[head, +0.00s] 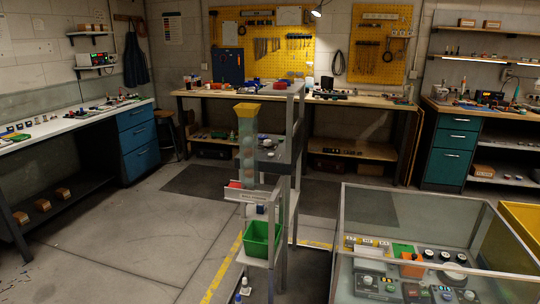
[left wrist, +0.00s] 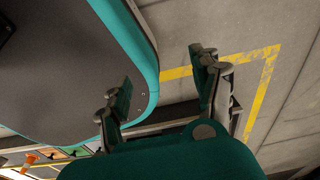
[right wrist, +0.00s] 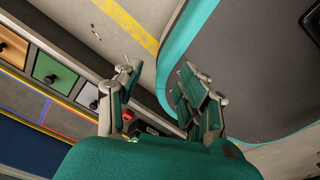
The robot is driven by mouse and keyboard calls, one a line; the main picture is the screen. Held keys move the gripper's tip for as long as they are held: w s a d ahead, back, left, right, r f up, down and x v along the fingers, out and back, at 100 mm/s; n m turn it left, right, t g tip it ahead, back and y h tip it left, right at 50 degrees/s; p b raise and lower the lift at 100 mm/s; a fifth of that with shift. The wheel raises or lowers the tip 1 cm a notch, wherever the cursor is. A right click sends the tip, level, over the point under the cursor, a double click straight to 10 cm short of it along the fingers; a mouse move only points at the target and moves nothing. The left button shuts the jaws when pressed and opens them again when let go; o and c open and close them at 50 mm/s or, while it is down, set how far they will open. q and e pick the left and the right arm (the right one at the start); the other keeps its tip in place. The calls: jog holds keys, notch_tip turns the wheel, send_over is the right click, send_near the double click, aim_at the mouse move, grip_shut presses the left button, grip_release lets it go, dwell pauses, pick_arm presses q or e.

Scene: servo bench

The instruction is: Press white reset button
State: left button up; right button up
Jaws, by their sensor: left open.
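I cannot single out a white reset button for certain. In the head view, a dispenser stand (head: 246,150) with a yellow hopper holds a red part (head: 235,184) and a small labelled plate (head: 254,196). Small white-topped pieces (head: 245,285) show low in front of it. A glass-sided case (head: 400,199) at the right holds panels with several knobs and buttons, some pale (head: 469,295). Neither gripper shows in the head view. My left gripper (left wrist: 165,75) is open and empty over the floor. My right gripper (right wrist: 158,77) has its fingers apart, with nothing between them.
A green bin (head: 258,247) sits low on the stand. A white-topped bench (head: 75,122) runs along the left, and a wooden workbench (head: 350,100) stands at the back. Open floor (head: 120,240) lies left of the stand. A drawer unit (right wrist: 55,72) shows in the right wrist view.

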jog(key=shift+d, duration=0.8)
jog(key=c, duration=0.7)
grip_shut()
jog(key=shift+a, duration=0.8)
jog(key=shift+d, duration=0.5)
